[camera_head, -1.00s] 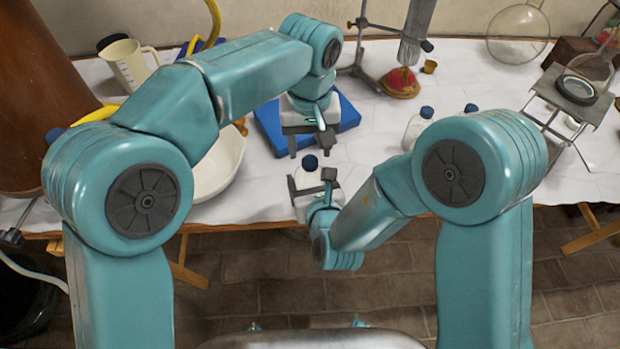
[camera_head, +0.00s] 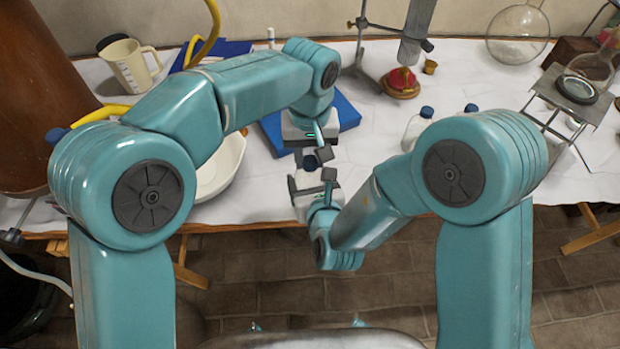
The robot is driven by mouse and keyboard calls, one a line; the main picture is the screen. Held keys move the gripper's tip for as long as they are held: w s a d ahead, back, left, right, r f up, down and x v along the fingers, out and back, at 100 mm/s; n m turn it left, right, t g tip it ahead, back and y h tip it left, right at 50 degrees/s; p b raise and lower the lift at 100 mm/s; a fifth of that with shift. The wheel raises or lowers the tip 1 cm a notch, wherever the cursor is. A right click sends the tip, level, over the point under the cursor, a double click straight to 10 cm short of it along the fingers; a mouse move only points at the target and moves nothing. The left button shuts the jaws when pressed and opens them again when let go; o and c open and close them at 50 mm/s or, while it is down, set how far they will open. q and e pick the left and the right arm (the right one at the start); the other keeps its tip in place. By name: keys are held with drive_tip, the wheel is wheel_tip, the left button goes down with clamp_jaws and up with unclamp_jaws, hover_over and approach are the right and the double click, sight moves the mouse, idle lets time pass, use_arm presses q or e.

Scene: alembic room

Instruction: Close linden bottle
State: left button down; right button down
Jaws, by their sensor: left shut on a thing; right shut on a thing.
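A small white bottle (camera_head: 308,182) with a dark blue cap (camera_head: 310,163) is held upright near the table's front edge. My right gripper (camera_head: 311,184) is shut on the bottle's body from the front. My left gripper (camera_head: 312,155) has come down from behind and is shut on the cap at the top of the bottle. The cap sits at the bottle's mouth; I cannot tell how tightly. Any label is too small to read, and the grippers hide part of the bottle.
Two more blue-capped bottles stand to the right, one whole bottle (camera_head: 417,128) and one partly hidden behind my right arm (camera_head: 471,108). A blue mat (camera_head: 347,113) lies behind my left gripper. A white bowl (camera_head: 222,168) is at left, a metal stand (camera_head: 541,119) at right.

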use_arm(q)
drive_tip(key=m, duration=0.5)
drive_tip(key=c, duration=0.7)
unclamp_jaws()
wheel_tip(320, 180, up, 12)
